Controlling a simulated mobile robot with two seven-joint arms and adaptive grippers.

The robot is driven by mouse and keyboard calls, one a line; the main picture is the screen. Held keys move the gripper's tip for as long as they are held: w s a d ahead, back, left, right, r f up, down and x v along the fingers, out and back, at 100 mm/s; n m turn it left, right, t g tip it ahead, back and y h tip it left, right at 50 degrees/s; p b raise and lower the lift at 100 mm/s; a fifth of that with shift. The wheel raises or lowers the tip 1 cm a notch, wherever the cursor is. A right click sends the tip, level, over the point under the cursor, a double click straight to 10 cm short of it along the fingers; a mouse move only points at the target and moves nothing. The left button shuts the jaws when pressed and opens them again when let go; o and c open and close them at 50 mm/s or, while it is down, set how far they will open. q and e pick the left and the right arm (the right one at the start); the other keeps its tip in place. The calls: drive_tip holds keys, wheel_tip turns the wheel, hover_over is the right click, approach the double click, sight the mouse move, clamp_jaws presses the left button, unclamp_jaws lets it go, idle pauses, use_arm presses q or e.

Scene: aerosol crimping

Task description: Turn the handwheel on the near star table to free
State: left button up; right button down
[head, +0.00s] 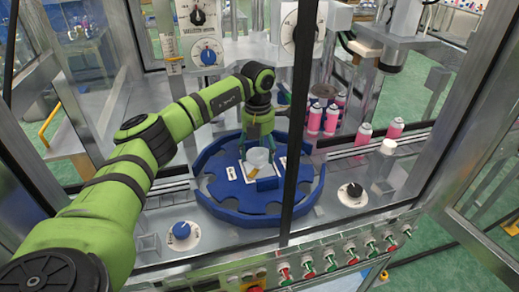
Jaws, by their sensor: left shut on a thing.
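The near star table (220,188) is a blue disc with scalloped edges inside a raised blue rim. At its centre is a pale grey round handwheel (258,158) with a yellow pointer (252,172) towards the near left. Small white labels flank it, one on the left (231,173) and one on the right; their writing is too small to read. My left gripper (258,150) comes down from above and is shut on the handwheel, its fingers around it. The gripper partly hides the wheel's far side. My right gripper is not in view.
A dark upright frame post (297,130) crosses in front of the table's right side. Pink cans (314,118) stand behind and to the right. A blue knob (181,230) and a black knob (354,190) sit on the deck. Buttons (330,258) line the front panel.

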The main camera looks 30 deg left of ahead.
sight(256, 156)
use_arm(q)
drive_tip(key=o, duration=1.1)
drive_tip(key=shift+s+f, duration=0.4)
drive_tip(key=shift+s, duration=0.05)
drive_tip(key=shift+o, duration=0.2)
drive_tip(key=shift+s+r, duration=0.1)
drive_tip(key=shift+r, duration=0.15)
drive_tip(key=shift+r, duration=0.1)
drive_tip(key=shift+w+r, duration=0.2)
drive_tip(key=shift+r, duration=0.05)
wheel_tip(256, 156, up, 11)
drive_tip(key=shift+s+r, duration=0.15)
